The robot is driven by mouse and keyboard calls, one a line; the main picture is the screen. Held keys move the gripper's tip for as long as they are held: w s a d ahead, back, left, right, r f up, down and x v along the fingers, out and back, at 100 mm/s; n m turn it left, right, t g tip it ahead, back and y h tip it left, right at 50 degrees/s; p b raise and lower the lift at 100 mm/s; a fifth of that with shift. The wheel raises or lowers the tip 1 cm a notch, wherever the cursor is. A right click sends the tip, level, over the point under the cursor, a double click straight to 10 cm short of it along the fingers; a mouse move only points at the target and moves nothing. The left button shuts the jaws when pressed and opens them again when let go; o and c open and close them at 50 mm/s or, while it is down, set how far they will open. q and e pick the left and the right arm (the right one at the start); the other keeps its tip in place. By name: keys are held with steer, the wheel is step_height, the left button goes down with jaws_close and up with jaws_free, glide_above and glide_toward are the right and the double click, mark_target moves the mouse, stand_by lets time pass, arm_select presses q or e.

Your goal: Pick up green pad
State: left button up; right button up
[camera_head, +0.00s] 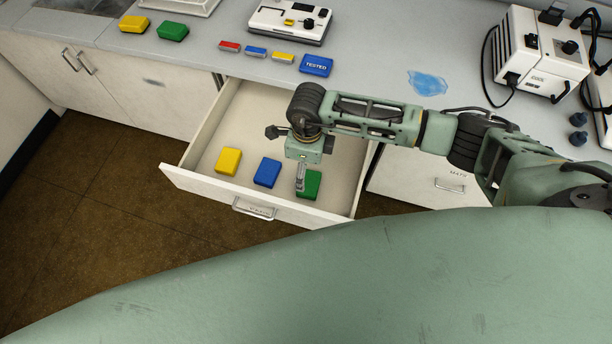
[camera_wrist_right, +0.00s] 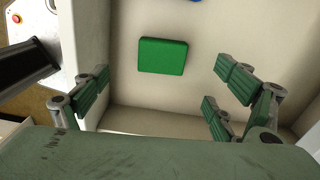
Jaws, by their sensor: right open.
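A green pad (camera_head: 309,184) lies on the floor of the open drawer, at the right end of a row of pads and partly hidden behind my right gripper (camera_head: 300,176). In the right wrist view the green pad (camera_wrist_right: 163,56) is fully visible as a flat rectangle, a little beyond the space between the fingers. My right gripper (camera_wrist_right: 162,84) is open and empty. It points down over the drawer and appears apart from the pad. Another green pad (camera_head: 172,31) lies on the counter at the upper left. My left gripper is out of view.
A yellow pad (camera_head: 228,161) and a blue pad (camera_head: 267,172) lie left of the green one in the drawer. The drawer's front wall (camera_head: 245,207) and side walls surround them. A white device (camera_head: 289,21) and a blue "TESTED" block (camera_head: 316,65) stand on the counter behind.

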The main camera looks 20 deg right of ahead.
mark_target(309, 182)
steer(key=f, duration=0.2)
steer(key=shift+d+f+b, duration=0.2)
steer(key=shift+f+b, duration=0.15)
steer(key=shift+f, duration=0.05)
steer(key=shift+s+f+b, duration=0.25)
steer(key=shift+f+b, duration=0.05)
steer(key=shift+b, duration=0.15)
steer(key=shift+a+f+b, duration=0.1)
steer(key=shift+f+b, duration=0.5)
steer(key=shift+f, duration=0.55)
steer(key=f+b, duration=0.2)
steer(key=f, duration=0.1)
steer(key=f+b, duration=0.2)
steer(key=shift+w+d, duration=0.25)
steer(key=shift+d, duration=0.1)
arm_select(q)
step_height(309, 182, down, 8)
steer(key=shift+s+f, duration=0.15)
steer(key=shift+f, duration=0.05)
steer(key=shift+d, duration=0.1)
arm_select(e)
steer(key=shift+r, duration=0.1)
steer(key=shift+c, duration=0.3)
steer(key=c, duration=0.8)
